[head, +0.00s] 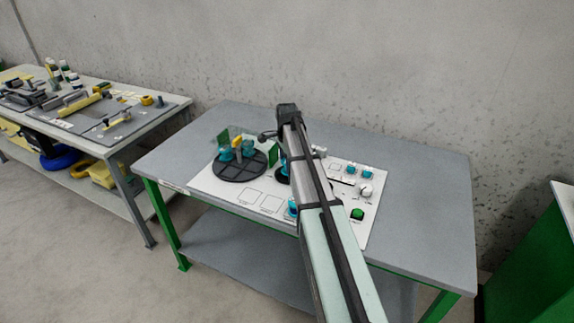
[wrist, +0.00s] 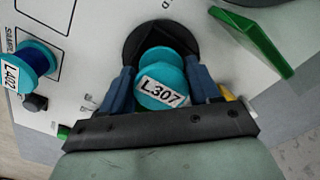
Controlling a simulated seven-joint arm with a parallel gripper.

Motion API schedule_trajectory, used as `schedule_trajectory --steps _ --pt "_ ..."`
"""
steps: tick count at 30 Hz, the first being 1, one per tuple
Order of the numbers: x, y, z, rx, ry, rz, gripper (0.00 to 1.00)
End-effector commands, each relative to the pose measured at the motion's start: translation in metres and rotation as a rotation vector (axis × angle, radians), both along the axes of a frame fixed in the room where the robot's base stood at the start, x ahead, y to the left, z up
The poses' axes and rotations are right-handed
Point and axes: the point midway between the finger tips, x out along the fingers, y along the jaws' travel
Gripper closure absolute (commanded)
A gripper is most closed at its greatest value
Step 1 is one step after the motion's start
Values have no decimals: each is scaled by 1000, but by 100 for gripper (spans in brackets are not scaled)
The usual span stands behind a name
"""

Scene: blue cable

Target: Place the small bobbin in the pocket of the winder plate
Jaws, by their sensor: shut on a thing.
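My gripper (wrist: 163,82) is shut on a teal bobbin (wrist: 168,68) with a white label that seems to read L307. In the wrist view its two blue fingers press the bobbin from both sides. A black round plate (wrist: 138,42) with a dark recess lies just beyond and beneath the bobbin. I cannot tell whether the bobbin touches the plate or hangs above it. In the head view the arm hides most of the gripper, and a small black round plate (head: 282,177) shows at the arm's left edge.
A large black disc (head: 240,172) carries teal bobbins (head: 225,153) and a yellow piece between green upright panels (head: 273,155). Another labelled teal bobbin (wrist: 36,55) stands on the white board (wrist: 85,60). Teal pieces (head: 352,170) and a green button (head: 357,214) sit at right. The grey table's right side is clear.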

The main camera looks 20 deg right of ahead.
Motion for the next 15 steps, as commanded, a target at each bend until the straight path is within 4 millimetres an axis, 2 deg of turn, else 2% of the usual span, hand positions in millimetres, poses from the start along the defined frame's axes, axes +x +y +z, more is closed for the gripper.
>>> schedule_trajectory --steps 3,14,15 --pt "0 0 -8 0 -1 0 68" --pt "0 0 -11 0 -1 0 68" --pt "0 0 -11 0 -1 0 36"
